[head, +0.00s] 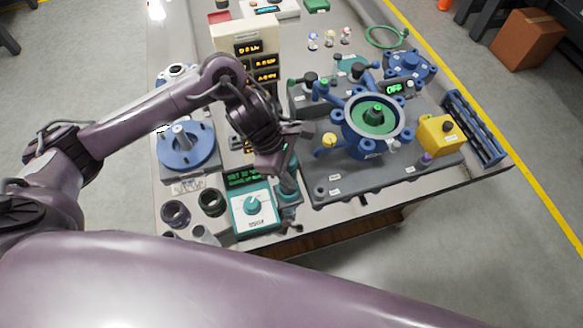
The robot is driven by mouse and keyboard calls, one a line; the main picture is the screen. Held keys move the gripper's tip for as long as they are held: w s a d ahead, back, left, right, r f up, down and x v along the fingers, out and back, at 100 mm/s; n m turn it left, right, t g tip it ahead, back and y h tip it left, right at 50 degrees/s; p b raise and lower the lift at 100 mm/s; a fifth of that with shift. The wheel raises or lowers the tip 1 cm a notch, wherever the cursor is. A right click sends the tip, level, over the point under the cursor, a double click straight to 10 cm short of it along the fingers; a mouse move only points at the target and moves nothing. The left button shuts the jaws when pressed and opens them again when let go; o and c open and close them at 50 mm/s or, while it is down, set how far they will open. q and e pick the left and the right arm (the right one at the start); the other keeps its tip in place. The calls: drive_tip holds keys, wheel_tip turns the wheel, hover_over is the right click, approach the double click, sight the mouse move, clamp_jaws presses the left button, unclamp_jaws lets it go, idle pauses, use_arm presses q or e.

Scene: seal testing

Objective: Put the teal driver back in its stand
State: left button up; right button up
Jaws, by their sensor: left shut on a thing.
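My left gripper (282,151) reaches in from the left over the front middle of the table. It is shut on the teal driver (291,168), which is held close to upright. The gripper hides part of the driver. Right below the driver is a small grey-teal holder (289,213) at the table's front edge, which looks like its stand. I cannot tell whether the driver's lower end is inside the stand or just above it. My right gripper is not in view.
A teal control box (253,208) with a dial stands just left of the driver. A grey plate (349,183) with a blue-green round fixture (375,115) lies to the right. Dark rings (211,202) and a blue disc unit (185,150) are on the left. Display panels (246,36) stand behind.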

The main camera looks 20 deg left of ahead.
use_arm(q)
drive_tip(key=shift+f+b, duration=0.3)
drive_tip(key=shift+b, duration=0.35)
idle(1.3)
drive_tip(key=o, duration=1.2)
drive_tip(key=shift+c, duration=0.2)
wheel_tip(320, 180, up, 9)
drive_tip(key=p, duration=0.6)
drive_tip(key=shift+r, duration=0.1)
